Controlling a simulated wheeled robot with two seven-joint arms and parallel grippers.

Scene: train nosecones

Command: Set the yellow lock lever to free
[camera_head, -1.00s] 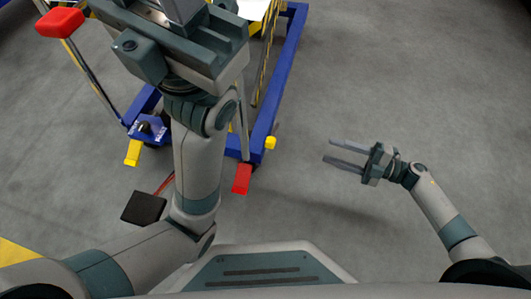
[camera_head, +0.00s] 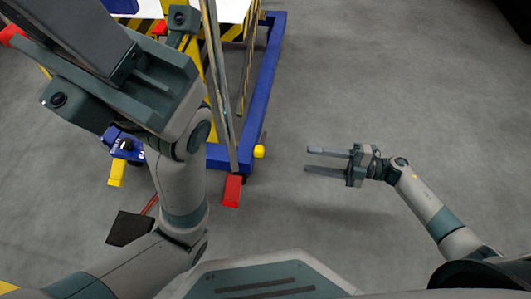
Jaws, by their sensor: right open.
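A yellow lever-like piece (camera_head: 116,173) sticks down from the blue cart frame (camera_head: 262,95), below a small black knob with white marking (camera_head: 124,144). A smaller yellow piece (camera_head: 259,151) sits at the frame's near right corner. I cannot tell for sure which one is the lock lever, and its setting is not readable. My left gripper (camera_head: 85,40) is large in the foreground at upper left, above the cart and hiding part of it; its fingertips do not show clearly. My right gripper (camera_head: 328,160) is open and empty over bare floor, right of the cart and apart from both yellow pieces.
A red block (camera_head: 232,190) sits at the cart's near corner. A thin upright post (camera_head: 218,90) rises beside my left arm. A black pad (camera_head: 128,229) lies on the left. Yellow-black striped panels stand on the cart. The grey floor (camera_head: 400,90) to the right is clear.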

